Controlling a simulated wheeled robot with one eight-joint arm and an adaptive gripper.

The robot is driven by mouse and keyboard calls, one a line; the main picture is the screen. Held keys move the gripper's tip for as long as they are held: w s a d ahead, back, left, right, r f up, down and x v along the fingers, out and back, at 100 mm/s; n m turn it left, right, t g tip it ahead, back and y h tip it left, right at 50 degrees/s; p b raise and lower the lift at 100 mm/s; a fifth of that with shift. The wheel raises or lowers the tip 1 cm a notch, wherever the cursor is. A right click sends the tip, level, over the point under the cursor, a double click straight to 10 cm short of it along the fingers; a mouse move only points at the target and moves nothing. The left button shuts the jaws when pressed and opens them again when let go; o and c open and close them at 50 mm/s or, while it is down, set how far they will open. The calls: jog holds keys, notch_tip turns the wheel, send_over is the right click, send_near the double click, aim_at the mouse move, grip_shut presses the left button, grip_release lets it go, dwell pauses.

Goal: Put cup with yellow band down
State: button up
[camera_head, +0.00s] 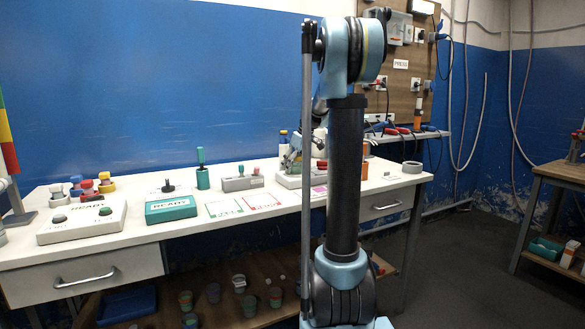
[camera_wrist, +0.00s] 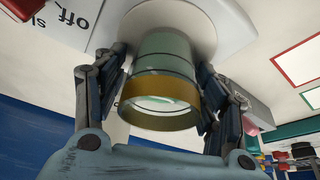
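The cup with yellow band (camera_wrist: 160,95) shows in the wrist view as a green-grey cup with a broad ochre-yellow band at its near rim. It lies between the two fingers of my gripper (camera_wrist: 162,90), with a finger close against each side of the band. Its far end is in front of a round white plate (camera_wrist: 207,25); whether it touches the plate I cannot tell. In the head view my gripper (camera_head: 294,152) is over the white bench (camera_head: 130,234), partly behind my arm. The cup is not clearly visible there.
Green and red outlined cards (camera_head: 262,202) lie flat in front. Several cups (camera_head: 239,284) stand on the lower shelf. A tape roll (camera_head: 412,167) lies at the bench's right end.

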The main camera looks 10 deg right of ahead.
dwell(0.3)
jog(key=v, duration=1.2)
jog(key=s+a+f+m, duration=0.1)
jog(key=s+f, duration=0.2)
jog(key=s, duration=0.4)
jog(key=s+a+f+m+h, duration=0.1)
jog(key=s+f+m, duration=0.1)
jog(key=s+f, duration=0.35)
jog(key=s+a+f+m, duration=0.1)
jog(key=s+f, duration=0.1)
jog(key=s, duration=0.7)
jog(key=s+f+m+g+h, duration=0.1)
jog(key=s+f+m, duration=0.3)
jog(key=s+f, duration=1.4)
jog(key=shift+s+d+f+h, duration=0.15)
jog(key=shift+s+h, duration=0.25)
jog(key=shift+s, duration=0.3)
jog(key=shift+w+f, duration=0.2)
jog(key=shift+w, duration=0.3)
